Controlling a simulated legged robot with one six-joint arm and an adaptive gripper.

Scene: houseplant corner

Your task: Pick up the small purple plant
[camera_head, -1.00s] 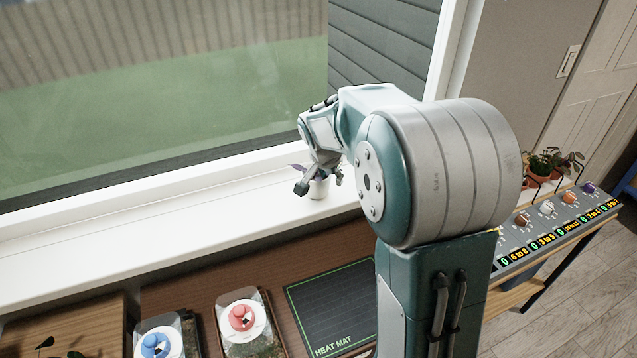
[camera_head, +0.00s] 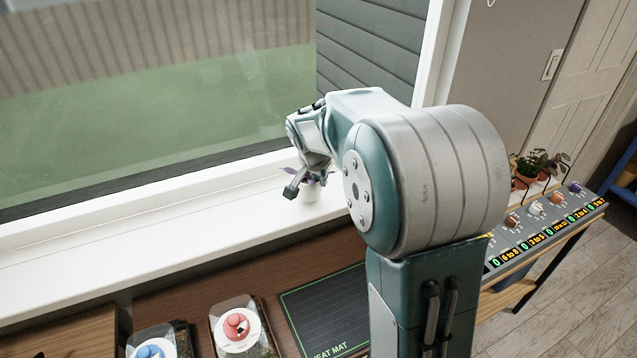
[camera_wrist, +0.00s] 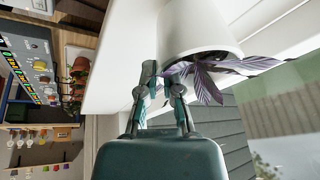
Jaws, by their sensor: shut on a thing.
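The small purple plant stands in a white pot (camera_head: 312,192) on the white window sill. Its purple leaves (camera_wrist: 205,78) show large in the wrist view, beside the white pot (camera_wrist: 200,28), which appears upside down there. My gripper (camera_head: 306,186) is at the plant from above, with its fingers at the pot's rim. In the wrist view my gripper (camera_wrist: 163,92) has its fingertips close to the rim and leaves; it is shut on the plant. The exact contact is partly hidden by the fingers and leaves. I cannot tell whether the pot is clear of the sill.
The window glass is close behind the sill (camera_head: 130,225). Below are a dark heat mat (camera_head: 325,310) and trays with a red knob (camera_head: 237,325) and a blue knob (camera_head: 150,351). A labelled panel (camera_head: 545,225) and potted plants (camera_head: 535,165) are at the right.

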